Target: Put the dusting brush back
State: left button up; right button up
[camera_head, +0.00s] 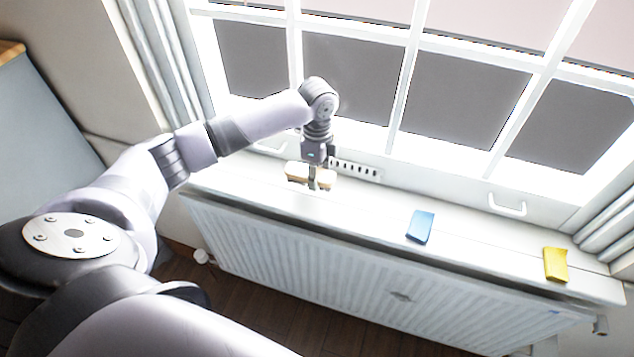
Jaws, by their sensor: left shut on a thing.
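The dusting brush (297,171) has a light wooden back and a dark lower edge. It is on or just above the left part of the white window sill (370,206); I cannot tell whether it touches the sill. My left gripper (313,184) points down over the brush and is shut on it. The gripper hides the brush's middle. My right gripper is not in view.
A slotted white strip (355,170) lies behind the brush by the window frame. A blue item (420,226) and a yellow item (555,264) lie farther right on the sill. A white radiator (330,255) stands below. The sill between the brush and blue item is clear.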

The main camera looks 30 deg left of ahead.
pick_arm(q)
jog(key=shift+s+f, duration=0.1)
jog(key=shift+f, duration=0.2)
notch_tip(320, 180, down, 4)
jog(key=shift+r+p, duration=0.25)
jog(key=shift+p, duration=0.1)
jog(key=shift+f, duration=0.35)
jog(key=o, duration=1)
jog(key=shift+r, duration=0.15)
notch_tip(320, 180, up, 12)
jog(key=shift+f+b, duration=0.1)
jog(key=shift+b, duration=0.9)
